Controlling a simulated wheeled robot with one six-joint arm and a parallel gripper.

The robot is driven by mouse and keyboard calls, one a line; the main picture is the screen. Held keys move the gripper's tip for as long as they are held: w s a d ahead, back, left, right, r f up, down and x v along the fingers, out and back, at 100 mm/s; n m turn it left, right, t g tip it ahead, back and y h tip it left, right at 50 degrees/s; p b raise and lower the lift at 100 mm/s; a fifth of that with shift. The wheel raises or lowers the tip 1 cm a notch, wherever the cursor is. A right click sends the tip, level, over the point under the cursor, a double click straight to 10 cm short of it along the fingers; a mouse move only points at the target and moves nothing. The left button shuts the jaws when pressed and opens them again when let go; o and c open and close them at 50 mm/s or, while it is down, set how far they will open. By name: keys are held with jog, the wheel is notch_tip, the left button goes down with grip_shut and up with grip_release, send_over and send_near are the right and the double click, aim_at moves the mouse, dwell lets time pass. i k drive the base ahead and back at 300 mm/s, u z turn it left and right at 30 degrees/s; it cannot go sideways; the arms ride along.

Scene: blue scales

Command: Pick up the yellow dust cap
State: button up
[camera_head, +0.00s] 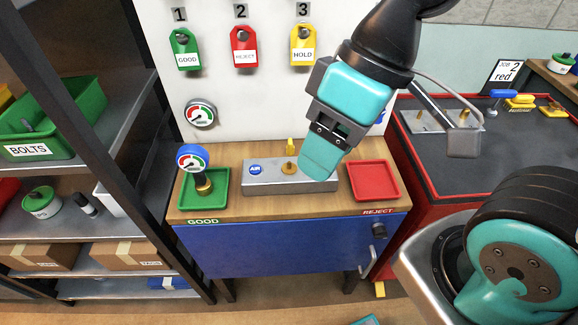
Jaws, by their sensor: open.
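A small yellow piece that looks like the dust cap (290,145) stands upright at the back of the grey block marked AIR (262,184), behind a brass fitting (289,168) on the block's top. My gripper (319,160) reaches down from the upper right, just right of the yellow piece and the brass fitting, over the block's right end. One broad teal finger shows clearly; the other finger is mostly hidden. The gripper is open, and I see nothing held in it.
On the wooden bench top, a green GOOD tray (217,202) with a blue gauge (193,160) is left of the block. A red REJECT tray (374,197) is right, near my gripper. A wall panel with tags (244,48) rises behind. A shelf stands left.

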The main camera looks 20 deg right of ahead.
aim_at(290, 148)
jog(key=z, duration=1.65)
jog(key=k, duration=1.2)
jog(key=u, duration=1.55)
jog(key=i, duration=1.5)
jog(key=z, duration=0.05)
